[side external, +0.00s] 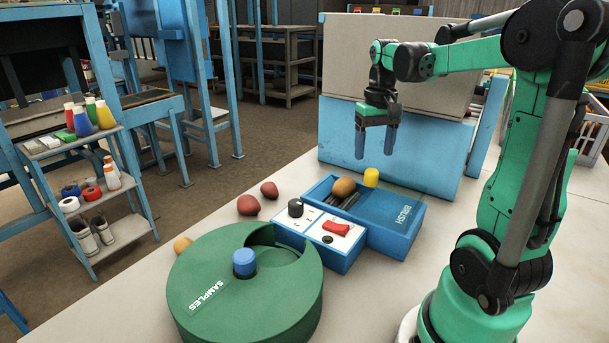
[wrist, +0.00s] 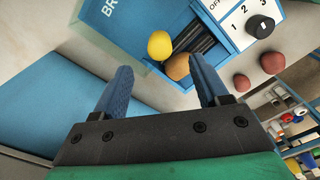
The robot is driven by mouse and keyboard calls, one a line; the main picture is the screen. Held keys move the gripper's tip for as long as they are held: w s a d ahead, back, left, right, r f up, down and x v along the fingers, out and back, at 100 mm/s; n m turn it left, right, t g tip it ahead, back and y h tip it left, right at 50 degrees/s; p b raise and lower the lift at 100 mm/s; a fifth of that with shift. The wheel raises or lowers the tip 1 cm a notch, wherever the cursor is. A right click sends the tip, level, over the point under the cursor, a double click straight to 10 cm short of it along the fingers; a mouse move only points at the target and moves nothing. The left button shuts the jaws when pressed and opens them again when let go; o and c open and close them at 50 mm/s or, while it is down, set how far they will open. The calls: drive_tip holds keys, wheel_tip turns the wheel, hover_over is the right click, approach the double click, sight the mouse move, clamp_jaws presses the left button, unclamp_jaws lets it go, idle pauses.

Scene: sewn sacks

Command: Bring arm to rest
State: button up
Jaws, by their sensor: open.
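My gripper (side external: 376,142) hangs above the back of the table with its blue fingers pointing down. It is open and empty. In the wrist view the gripper (wrist: 165,85) has its fingers spread apart, with a brown round item (wrist: 178,66) and a yellow piece (wrist: 160,45) visible beyond them. In the side view, the brown round item (side external: 344,187) and the yellow piece (side external: 371,177) are at the blue box marked BRUSH (side external: 385,232), below my gripper and apart from it.
A green round SAMPLES container (side external: 215,315) with a blue knob (side external: 244,262) stands in front. A control panel with a red switch (side external: 337,228) adjoins the blue box. Reddish round items (side external: 248,205) lie left. A blue and grey panel (side external: 430,150) stands behind my gripper.

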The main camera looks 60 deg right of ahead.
drive_tip(key=w+a+f+n+t, duration=0.1)
drive_tip(key=a+n+t, duration=0.2)
drive_tip(key=a, duration=0.7)
drive_tip(key=w+a+f+n+t, duration=0.1)
drive_tip(key=a+n+t, duration=0.3)
drive_tip(key=a, duration=0.7)
drive_tip(key=shift+w+a+f+n, duration=0.2)
drive_tip(key=shift+w+a+n, duration=0.15)
drive_tip(key=shift+w, duration=0.35)
